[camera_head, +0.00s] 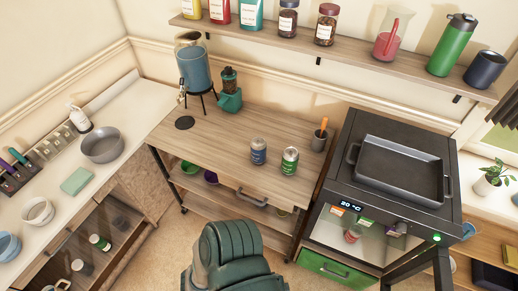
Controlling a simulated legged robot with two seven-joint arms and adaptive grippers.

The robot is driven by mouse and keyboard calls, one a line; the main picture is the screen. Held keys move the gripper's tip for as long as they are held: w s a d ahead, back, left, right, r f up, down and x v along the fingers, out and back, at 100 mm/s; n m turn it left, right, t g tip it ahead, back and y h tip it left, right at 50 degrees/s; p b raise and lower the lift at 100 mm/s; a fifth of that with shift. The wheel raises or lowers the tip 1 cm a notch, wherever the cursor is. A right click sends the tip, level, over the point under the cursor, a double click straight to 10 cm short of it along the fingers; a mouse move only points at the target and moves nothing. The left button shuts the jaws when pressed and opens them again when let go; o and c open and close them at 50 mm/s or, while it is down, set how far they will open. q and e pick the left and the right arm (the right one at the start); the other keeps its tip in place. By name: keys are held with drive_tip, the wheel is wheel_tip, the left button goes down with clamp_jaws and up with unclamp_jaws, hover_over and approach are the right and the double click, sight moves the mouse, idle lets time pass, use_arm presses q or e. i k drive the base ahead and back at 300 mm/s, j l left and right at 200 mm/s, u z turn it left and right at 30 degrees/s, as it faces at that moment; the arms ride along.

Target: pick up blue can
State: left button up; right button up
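The blue can (258,152) stands upright on the wooden table (215,135), near its front edge and right of its middle. It has a pale top, and its whole front shows. A green can (289,161) of similar size stands upright just to its right, with a small gap between them. Neither of my grippers shows in the head view, so I cannot see where they are relative to the can.
A cup with an orange-handled tool (319,140) stands right of the cans. A teal grinder (229,95) and a drink dispenser (193,68) are behind left. An oven with a pan (400,170) borders the right. A dark green ribbed shape (237,258) fills the bottom middle.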

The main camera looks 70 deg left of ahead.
sight(258, 145)
drive_tip(key=u, duration=2.35)
